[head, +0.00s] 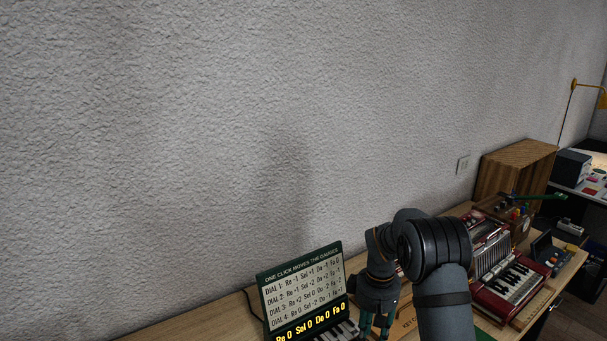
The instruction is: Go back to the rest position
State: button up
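My gripper (375,326) points down at the bottom of the head view, right of the dial sign. Its two teal fingers show apart with a gap between them, and I see nothing held in it. The lowest part of the fingertips is at the picture's bottom edge. My dark grey arm rises behind and bends over to the right, hiding part of the table.
A green-framed sign (302,284) with dial text and a yellow-lit readout stands over piano keys (345,330). A red accordion (508,276) lies to the right on the wooden table (190,325). A wooden crate (515,170) stands behind it. The textured wall backs the table.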

notch_tip(320, 180, down, 3)
jog(key=shift+f, duration=0.1)
jog(key=shift+m, duration=0.9)
jog(key=m, duration=0.3)
jog(key=shift+m, duration=0.4)
jog(key=m, duration=0.3)
jog(key=shift+m+p, duration=0.3)
jog(key=m, duration=0.2)
jog(key=m+p, duration=0.1)
jog(key=m, duration=0.1)
jog(key=shift+r+m, duration=0.2)
jog(key=shift+m, duration=0.2)
jog(key=m+p, duration=0.2)
jog(key=m, duration=0.2)
jog(key=shift+r, duration=0.9)
